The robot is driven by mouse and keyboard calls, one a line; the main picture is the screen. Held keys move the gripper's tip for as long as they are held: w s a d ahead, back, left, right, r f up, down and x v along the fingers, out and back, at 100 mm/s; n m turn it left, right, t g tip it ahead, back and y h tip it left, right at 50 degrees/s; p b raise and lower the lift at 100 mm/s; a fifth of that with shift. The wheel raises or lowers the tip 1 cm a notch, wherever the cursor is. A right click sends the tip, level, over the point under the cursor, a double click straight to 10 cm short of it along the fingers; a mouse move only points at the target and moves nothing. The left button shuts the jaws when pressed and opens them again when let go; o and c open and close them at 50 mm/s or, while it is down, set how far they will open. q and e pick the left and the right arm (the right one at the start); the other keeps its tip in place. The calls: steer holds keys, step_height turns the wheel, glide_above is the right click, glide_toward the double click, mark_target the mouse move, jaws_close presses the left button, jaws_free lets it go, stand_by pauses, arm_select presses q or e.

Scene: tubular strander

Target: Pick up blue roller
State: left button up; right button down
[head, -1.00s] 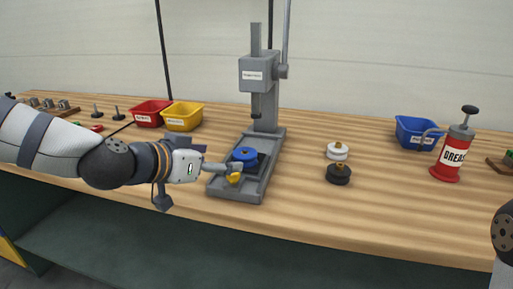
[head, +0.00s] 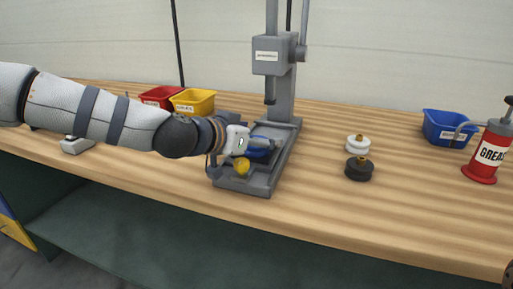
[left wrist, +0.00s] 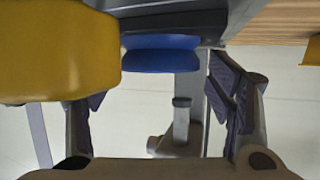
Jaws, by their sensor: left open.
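The blue roller (head: 259,153) sits on the base of the grey press (head: 231,182), partly hidden by my left gripper (head: 264,142). In the left wrist view the blue roller (left wrist: 160,58) shows between the lines of the two spread fingers, near the top. My left gripper (left wrist: 160,100) is open, with nothing visibly held between its fingers. I cannot tell whether a finger touches the roller. A yellow piece (head: 242,167) is on the near side of the roller and looms large in the left wrist view (left wrist: 58,52). My right gripper is out of view.
The press column (head: 282,88) rises behind the roller, its ram overhead. A white roller (head: 358,144) and a black roller (head: 359,169) stand to the right. Red (head: 160,96) and yellow (head: 193,102) bins are behind my left arm. A blue bin (head: 447,129) and grease can (head: 488,152) stand farther right.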

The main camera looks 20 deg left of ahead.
arm_select(q)
jaws_close()
steer(key=shift+r, duration=0.15)
